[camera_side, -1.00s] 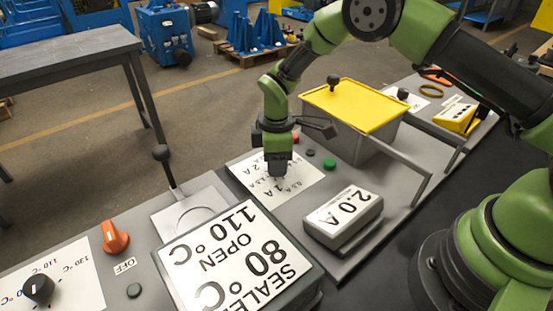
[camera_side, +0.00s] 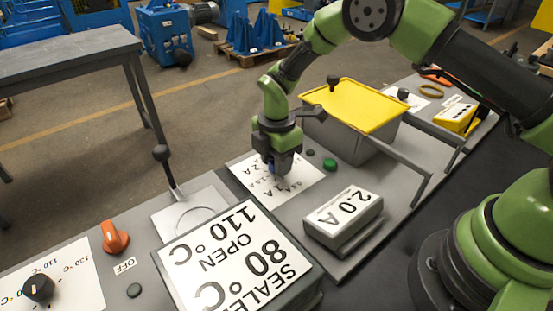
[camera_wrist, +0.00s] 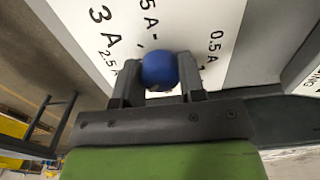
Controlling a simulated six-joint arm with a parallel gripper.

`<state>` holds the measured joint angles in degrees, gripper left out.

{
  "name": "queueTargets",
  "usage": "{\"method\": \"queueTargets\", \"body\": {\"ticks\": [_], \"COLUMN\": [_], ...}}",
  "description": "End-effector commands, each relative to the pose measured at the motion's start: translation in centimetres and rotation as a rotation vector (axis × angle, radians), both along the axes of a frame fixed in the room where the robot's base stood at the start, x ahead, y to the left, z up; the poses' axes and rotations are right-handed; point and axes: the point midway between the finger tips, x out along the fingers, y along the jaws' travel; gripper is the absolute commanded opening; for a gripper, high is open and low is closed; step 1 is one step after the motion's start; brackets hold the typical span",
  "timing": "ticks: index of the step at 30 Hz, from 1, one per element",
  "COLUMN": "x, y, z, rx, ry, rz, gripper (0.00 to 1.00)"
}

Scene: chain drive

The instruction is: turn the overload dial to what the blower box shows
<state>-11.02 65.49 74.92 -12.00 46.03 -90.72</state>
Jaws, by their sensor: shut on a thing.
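My gripper (camera_side: 277,168) is over the white dial plate with ampere marks in the side view. In the wrist view my gripper (camera_wrist: 160,88) is shut on a round blue knob (camera_wrist: 160,70), the overload dial, with a finger on each side of it. The wrist view shows the plate's marks (camera_wrist: 115,35), such as 3 A, 2.5 A and 0.5 A. The dial's pointer cannot be made out. The blower box (camera_side: 343,215) is a grey box right of the plate in the side view, and its white label reads 2.0 A.
A green button (camera_side: 329,164) is right of the plate. A grey bin with a yellow lid (camera_side: 355,105) stands behind it. A large box labelled 80 °C and 110 °C (camera_side: 235,262), an orange switch (camera_side: 115,238) and an upright lever (camera_side: 162,155) are to the left.

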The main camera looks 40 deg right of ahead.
Motion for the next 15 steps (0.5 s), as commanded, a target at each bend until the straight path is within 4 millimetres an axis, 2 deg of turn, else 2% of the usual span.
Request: {"method": "queueTargets", "body": {"ticks": [12,13,15], "x": [0.0,0.0,0.0], "y": [0.0,0.0,0.0], "z": [0.12,0.12,0.1], "rx": [0.0,0.0,0.0], "ry": [0.001,0.001,0.001], "rz": [0.003,0.003,0.003], "gripper": [0.13,0.42,0.58]}}
